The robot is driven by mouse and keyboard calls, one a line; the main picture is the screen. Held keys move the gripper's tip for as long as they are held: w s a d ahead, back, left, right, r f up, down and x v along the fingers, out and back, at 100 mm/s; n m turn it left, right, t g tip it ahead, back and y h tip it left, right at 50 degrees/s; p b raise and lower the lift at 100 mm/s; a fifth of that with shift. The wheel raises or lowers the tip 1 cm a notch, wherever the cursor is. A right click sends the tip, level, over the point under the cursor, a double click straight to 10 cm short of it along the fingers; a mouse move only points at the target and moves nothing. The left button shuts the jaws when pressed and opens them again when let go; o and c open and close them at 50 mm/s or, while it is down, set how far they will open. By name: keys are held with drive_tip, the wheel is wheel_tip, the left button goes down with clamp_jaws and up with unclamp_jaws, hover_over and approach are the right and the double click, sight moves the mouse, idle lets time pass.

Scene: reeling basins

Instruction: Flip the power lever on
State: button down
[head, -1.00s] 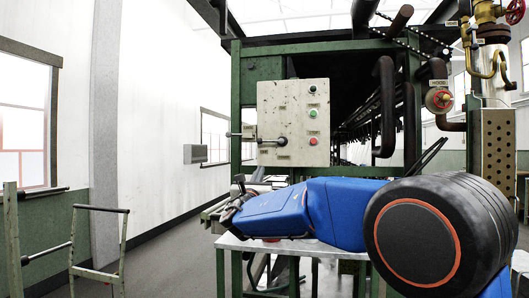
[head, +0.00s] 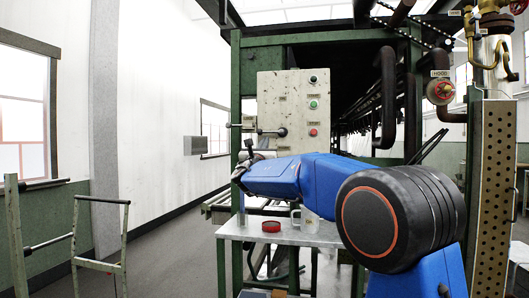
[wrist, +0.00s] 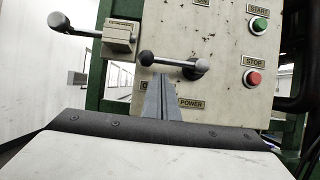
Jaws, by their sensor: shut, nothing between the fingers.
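The power lever (head: 270,132) is a dark arm on a round hub near the lower left of a pale control panel (head: 290,95). In the wrist view the lever (wrist: 172,62) points left from its hub, nearly level, with a dark ball at its end. A POWER label (wrist: 191,104) sits below it. My gripper (wrist: 157,78) is shut and empty, its fingertips just below the lever near the ball end. I cannot tell whether they touch. In the head view my gripper (head: 248,153) is below and left of the lever.
A second lever (wrist: 76,30) with a ball end sticks out left of the panel. A green START button (wrist: 259,25) and a red STOP button (wrist: 253,77) are at right. Below stands a table (head: 320,235) with a red round dish (head: 271,226) and a mug (head: 308,218).

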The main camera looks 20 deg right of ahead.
drive_tip(key=shift+s+r, duration=0.1)
drive_tip(key=shift+r, duration=0.35)
drive_tip(key=shift+a+r+m+g+h, duration=0.15)
drive_tip(key=shift+m+h, duration=0.1)
drive_tip(key=shift+m, duration=0.25)
drive_tip(key=shift+a+r+m+g+h, duration=0.15)
drive_tip(key=shift+m+h, duration=0.1)
drive_tip(key=shift+m, duration=0.25)
drive_tip(key=r+m+g+h, duration=0.1)
drive_tip(key=m, duration=0.2)
drive_tip(key=r+m+g+h, duration=0.1)
drive_tip(key=m, duration=0.2)
drive_tip(key=r+m+g+h, duration=0.1)
drive_tip(key=m, duration=0.1)
drive_tip(key=shift+w+a+r+m+g, duration=0.2)
drive_tip(key=shift+r+m+g, duration=0.1)
drive_tip(key=shift+m+g, duration=0.1)
drive_tip(key=s+d+r+m+g, duration=0.2)
drive_tip(key=r+m+g, duration=0.3)
drive_tip(key=m, duration=0.7)
drive_tip(key=shift+d+r+m+y, duration=0.15)
drive_tip(key=shift+d+m+y, duration=0.2)
drive_tip(key=shift+d, duration=0.5)
